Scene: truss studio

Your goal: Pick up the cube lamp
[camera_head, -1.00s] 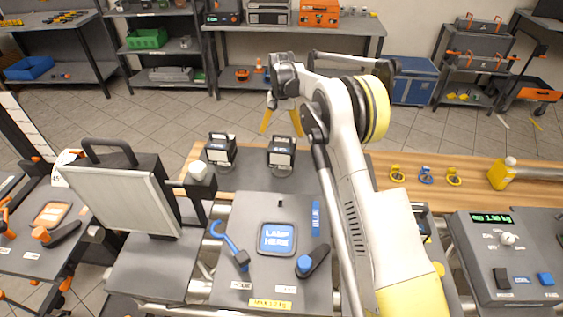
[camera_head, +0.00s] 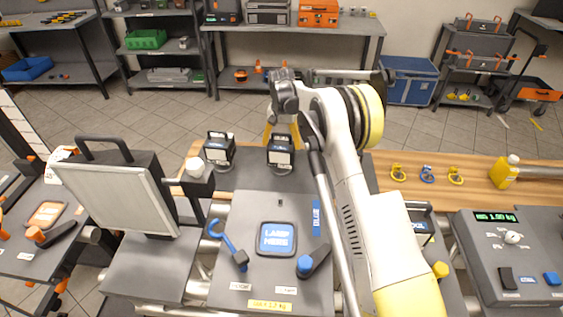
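Two black cube lamps with white faces and top handles stand side by side on the dark mat at the back of the bench: the left cube lamp (camera_head: 219,149) and the right cube lamp (camera_head: 280,155). My gripper (camera_head: 283,136) has yellow fingers, spread apart and pointing down. It is at the right cube lamp, with a finger near each side of its top. I cannot tell whether the fingers touch the lamp. The left cube lamp stands free of the gripper. A square pad marked "LAMP HERE" (camera_head: 277,239) lies bare on the grey panel in front.
A large light panel (camera_head: 115,197) with a handle stands at left. A blue hook (camera_head: 229,244) and a blue-knobbed lever (camera_head: 313,261) flank the pad. Small clamps (camera_head: 427,174), a yellow bottle (camera_head: 505,172) and a control box (camera_head: 509,254) are at right.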

